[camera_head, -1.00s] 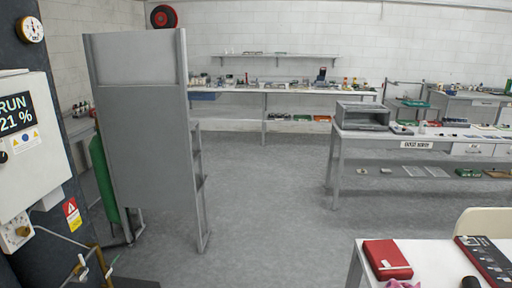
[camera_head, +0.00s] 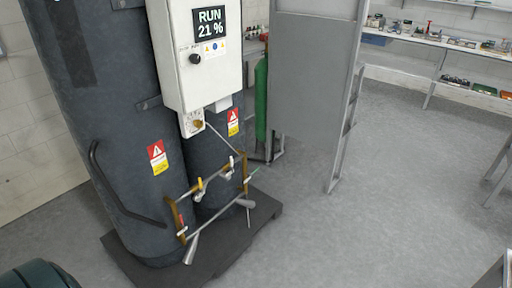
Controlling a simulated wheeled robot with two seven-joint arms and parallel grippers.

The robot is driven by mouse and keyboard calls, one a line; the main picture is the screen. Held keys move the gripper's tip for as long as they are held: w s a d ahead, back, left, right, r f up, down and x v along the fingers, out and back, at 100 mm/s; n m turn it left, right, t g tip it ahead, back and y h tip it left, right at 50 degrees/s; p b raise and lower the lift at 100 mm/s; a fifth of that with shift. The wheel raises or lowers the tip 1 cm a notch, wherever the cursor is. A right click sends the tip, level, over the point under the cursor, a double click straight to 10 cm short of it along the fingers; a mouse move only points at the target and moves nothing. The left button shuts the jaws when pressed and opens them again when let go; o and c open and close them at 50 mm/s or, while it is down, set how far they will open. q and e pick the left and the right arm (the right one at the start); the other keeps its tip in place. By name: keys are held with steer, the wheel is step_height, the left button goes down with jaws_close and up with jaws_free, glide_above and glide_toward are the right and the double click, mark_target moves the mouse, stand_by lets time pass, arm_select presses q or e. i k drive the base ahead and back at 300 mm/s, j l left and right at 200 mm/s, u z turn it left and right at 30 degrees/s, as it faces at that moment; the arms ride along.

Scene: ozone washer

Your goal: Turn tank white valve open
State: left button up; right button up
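The tank (camera_head: 110,130) is a tall dark grey cylinder at the left, with a second dark cylinder (camera_head: 205,160) beside it. A brass and grey pipe frame (camera_head: 212,213) stands in front of them, low down. It carries small valve handles. A white handle (camera_head: 231,163) sits on the upper pipe, right of a yellow handle (camera_head: 200,184). A red handle (camera_head: 181,220) is at the left end and a green one (camera_head: 254,172) at the right. The handles are too small to tell whether the white valve is open. Neither gripper is in view.
A white control box (camera_head: 203,75) reading RUN 21 % hangs on the tanks. A dark base (camera_head: 225,252) lies under them. A grey panel (camera_head: 308,85) and green cylinder (camera_head: 261,100) stand behind. Grey floor (camera_head: 390,200) at the right is clear.

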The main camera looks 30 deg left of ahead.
mark_target(231, 169)
steer(key=u, duration=1.2)
